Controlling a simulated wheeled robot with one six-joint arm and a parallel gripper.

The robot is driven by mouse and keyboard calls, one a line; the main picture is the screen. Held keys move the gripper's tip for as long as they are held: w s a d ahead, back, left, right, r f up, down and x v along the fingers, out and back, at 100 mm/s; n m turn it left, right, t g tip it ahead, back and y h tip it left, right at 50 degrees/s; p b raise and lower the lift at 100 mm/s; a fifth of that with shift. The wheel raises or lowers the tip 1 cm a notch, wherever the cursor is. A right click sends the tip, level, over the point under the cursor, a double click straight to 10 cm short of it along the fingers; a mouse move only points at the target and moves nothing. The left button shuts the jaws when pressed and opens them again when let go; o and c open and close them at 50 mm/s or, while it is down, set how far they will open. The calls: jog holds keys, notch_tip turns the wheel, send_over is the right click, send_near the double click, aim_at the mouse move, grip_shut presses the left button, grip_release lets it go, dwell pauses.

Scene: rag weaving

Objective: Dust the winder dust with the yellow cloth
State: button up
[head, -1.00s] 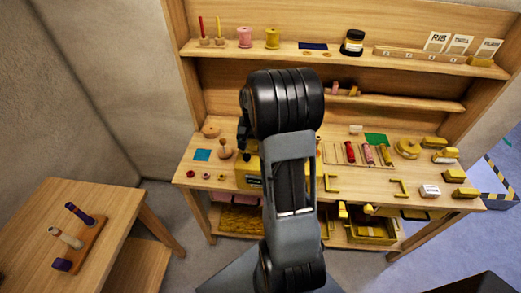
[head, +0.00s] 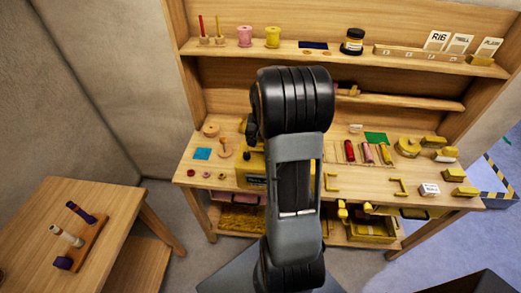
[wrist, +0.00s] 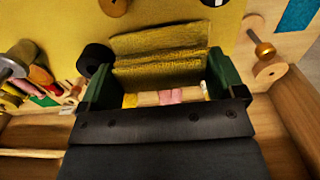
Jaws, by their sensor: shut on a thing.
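The yellow winder (head: 250,168) is a box on the bench, partly behind my arm; its yellow face (wrist: 235,40) fills the upper part of the wrist view. The folded yellow cloth (wrist: 160,45) lies between the green fingers of my gripper (wrist: 160,72), which is shut on it. The cloth is over the winder's yellow face; I cannot tell whether they touch. I cannot make out any dust patch for certain. In the head view my arm hides the gripper and the cloth.
A teal square (head: 202,154) and a wooden spindle (head: 226,148) lie left of the winder. A shelf (head: 410,101) runs above the bench. A side table (head: 110,200) is at left.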

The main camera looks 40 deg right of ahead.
jog(key=shift+s+d, duration=0.2)
jog(key=shift+r+p, duration=1.55)
jog(key=shift+r, duration=0.45)
jog(key=shift+r, duration=0.1)
